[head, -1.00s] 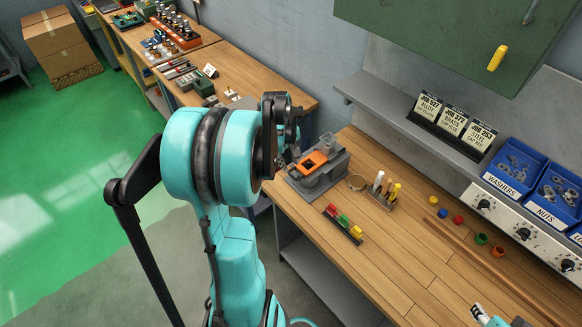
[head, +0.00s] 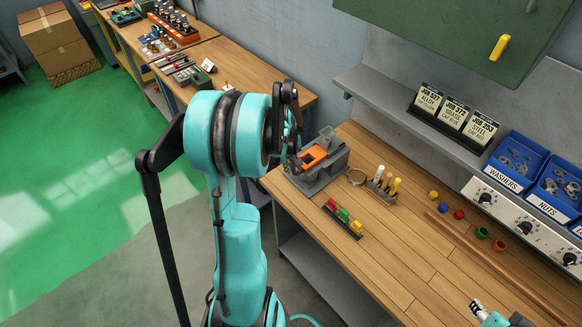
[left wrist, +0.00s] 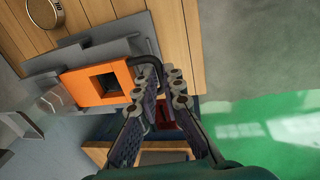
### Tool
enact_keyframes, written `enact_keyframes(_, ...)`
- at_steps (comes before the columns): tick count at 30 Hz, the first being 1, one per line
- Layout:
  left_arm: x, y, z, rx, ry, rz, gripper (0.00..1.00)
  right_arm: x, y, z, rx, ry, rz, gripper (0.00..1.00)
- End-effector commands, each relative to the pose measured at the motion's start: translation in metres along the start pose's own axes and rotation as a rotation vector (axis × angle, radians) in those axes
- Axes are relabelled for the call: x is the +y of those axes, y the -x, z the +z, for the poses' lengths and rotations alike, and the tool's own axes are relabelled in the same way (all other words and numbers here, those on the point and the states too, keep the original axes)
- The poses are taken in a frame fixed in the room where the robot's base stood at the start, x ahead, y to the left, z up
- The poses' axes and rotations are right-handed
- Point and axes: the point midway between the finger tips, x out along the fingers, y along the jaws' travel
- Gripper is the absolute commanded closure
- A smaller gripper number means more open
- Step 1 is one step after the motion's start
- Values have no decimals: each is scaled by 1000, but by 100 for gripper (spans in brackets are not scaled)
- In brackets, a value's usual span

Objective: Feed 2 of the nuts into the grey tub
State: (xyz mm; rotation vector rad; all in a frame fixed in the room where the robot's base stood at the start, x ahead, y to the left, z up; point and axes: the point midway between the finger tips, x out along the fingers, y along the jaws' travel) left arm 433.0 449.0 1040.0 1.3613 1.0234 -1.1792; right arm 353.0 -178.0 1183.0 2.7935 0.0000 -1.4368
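The nuts lie in the blue bin labelled NUTS (head: 549,207) at the right of the head view. A grey fixture (head: 334,168) with an orange square frame (head: 314,155) stands at the bench's left end. The left wrist view shows the orange frame (left wrist: 92,88) with a dark square opening and a black bent rod (left wrist: 152,62) beside it. My left gripper (left wrist: 163,84) is beside the frame at the rod, its fingers apart. A dark red piece (left wrist: 166,117) shows between the fingers; contact is unclear. Only part of my right gripper (head: 478,308) shows, low right. I cannot identify the grey tub surely.
A round ring-like dish (head: 357,177), a stand of pegs (head: 383,187) and a rack of coloured blocks (head: 343,219) are near the fixture. Several coloured caps (head: 481,233) lie farther right. A washers bin (head: 512,165) adjoins the nuts.

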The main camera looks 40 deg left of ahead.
Motion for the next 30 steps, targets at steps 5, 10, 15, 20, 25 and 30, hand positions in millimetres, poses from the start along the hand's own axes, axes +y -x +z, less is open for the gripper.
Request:
enact_keyframes(5,5,-1,0,-1,-2,0,100,0,-1,1,0,0,0,60)
enact_keyframes(10,41,-8,-1,-1,-6,0,100,0,-6,4,0,0,0,60)
enact_keyframes(15,78,-14,-3,-1,-4,0,100,0,-10,7,0,0,0,60)
enact_keyframes(20,94,-16,-2,-1,-2,-1,100,0,-11,8,0,0,0,60)
enact_keyframes(25,96,-16,-2,-2,-1,1,100,0,-10,7,0,0,0,60)
enact_keyframes(30,96,-16,-2,-2,-1,3,81,0,-10,7,0,0,0,60)
